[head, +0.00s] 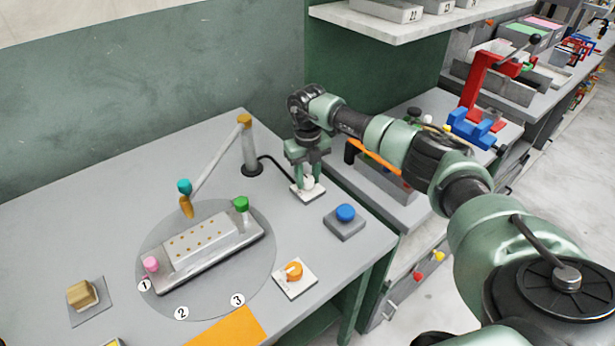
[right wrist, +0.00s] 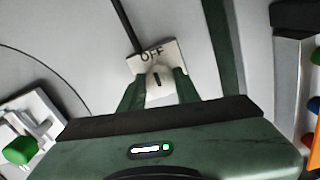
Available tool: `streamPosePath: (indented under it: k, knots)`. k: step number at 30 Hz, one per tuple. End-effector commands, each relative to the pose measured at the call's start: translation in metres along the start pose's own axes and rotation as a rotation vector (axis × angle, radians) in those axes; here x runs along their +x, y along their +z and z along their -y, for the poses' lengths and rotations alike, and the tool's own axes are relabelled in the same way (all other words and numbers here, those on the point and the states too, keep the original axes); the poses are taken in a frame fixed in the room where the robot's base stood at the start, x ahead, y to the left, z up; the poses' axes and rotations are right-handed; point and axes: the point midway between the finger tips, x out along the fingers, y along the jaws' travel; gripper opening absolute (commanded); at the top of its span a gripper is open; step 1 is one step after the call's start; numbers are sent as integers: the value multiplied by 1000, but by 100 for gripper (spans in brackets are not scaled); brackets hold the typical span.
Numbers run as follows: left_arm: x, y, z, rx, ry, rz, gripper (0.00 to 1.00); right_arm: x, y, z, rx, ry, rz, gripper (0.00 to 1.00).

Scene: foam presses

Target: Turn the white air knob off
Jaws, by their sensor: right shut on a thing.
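The white air knob (head: 308,184) sits on a small white plate (head: 309,194) near the back right edge of the bench. In the right wrist view the knob (right wrist: 159,82) stands between my fingers, and its dark line runs roughly up and down in the picture. The word OFF shows on the plate (right wrist: 171,51) just above it. My right gripper (head: 307,174) points down and is shut on the knob, with one finger on each side. Parts of the knob are hidden by the fingers. My left gripper is not in view.
A black hose (head: 275,160) runs from the plate to a grey post (head: 250,150). A blue button (head: 345,212) and an orange knob (head: 294,270) stand nearer the front. A grey press block (head: 212,250) lies on a round plate. The bench's left back is clear.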

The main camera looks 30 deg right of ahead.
Motion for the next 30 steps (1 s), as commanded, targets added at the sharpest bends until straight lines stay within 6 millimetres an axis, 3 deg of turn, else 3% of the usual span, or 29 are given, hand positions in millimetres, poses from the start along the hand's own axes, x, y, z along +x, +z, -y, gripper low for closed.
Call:
streamPosePath:
  k: [13,14,16,26,30]
  knots:
    - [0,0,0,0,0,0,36,0,0,1,12,-1,0,0]
    - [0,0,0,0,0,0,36,0,0,1,11,-1,0,38]
    - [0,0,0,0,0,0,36,0,0,1,11,-1,0,54]
    - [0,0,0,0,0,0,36,-2,0,0,9,0,1,54]
    - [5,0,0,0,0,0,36,-16,1,0,9,1,4,54]
